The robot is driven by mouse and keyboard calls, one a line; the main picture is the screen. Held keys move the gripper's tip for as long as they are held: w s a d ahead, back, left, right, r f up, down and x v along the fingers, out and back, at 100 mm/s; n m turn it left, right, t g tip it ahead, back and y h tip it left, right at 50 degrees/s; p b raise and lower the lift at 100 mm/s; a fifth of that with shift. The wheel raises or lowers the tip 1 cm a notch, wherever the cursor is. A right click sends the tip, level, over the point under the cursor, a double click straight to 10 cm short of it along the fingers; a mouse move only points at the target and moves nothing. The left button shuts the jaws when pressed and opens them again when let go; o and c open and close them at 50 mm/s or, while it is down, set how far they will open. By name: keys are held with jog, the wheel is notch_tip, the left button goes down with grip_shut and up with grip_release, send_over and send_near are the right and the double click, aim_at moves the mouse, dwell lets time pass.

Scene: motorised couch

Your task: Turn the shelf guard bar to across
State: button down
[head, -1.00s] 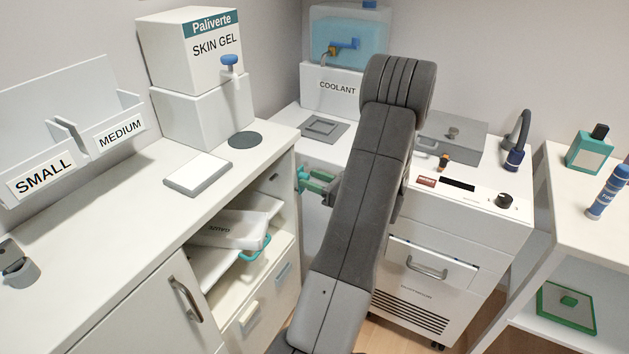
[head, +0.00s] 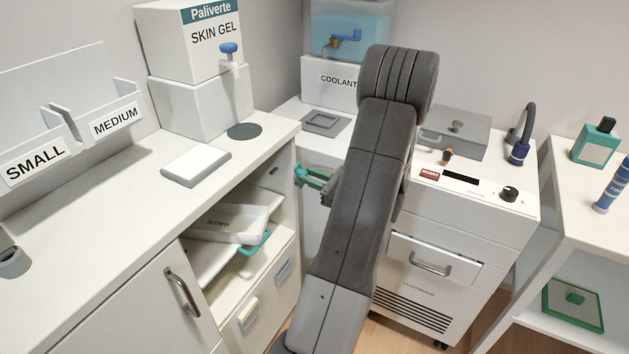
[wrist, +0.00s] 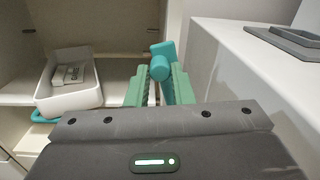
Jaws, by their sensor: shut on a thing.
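The shelf guard bar (wrist: 161,62) shows in the wrist view as a short, thick teal piece at the shelf opening's right side. My gripper (wrist: 159,84) has its two teal fingers on either side of it and is shut on it. The rest of the bar is hidden or cannot be told from the fingers.
A white gauze tray (head: 233,222) sits in the shelf (head: 215,262), left of my gripper, with a teal loop at its front. The white coolant cabinet (wrist: 235,75) is just right of my gripper.

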jog(key=shift+s+a+f+n+b, duration=0.2)
jog(key=shift+s+f+n+b, duration=0.1)
jog(key=shift+n+b, duration=0.55)
jog(key=shift+s+a+f+n+b, duration=0.2)
jog(key=shift+s+n+b, duration=0.15)
jog(key=shift+n+b, duration=0.45)
jog(key=shift+s+a+f+n+b, duration=0.2)
jog(key=shift+s+n+b, duration=0.1)
jog(key=shift+n+b, duration=0.55)
jog(key=c, duration=1.3)
grip_release()
jog(key=shift+o, duration=0.2)
jog(key=shift+s+d, duration=0.1)
jog(key=p+v, duration=0.1)
jog(key=v, duration=1.2)
jog(key=shift+s+d+p, duration=0.2)
jog(key=shift+d+p, duration=0.05)
jog(key=shift+p, duration=0.1)
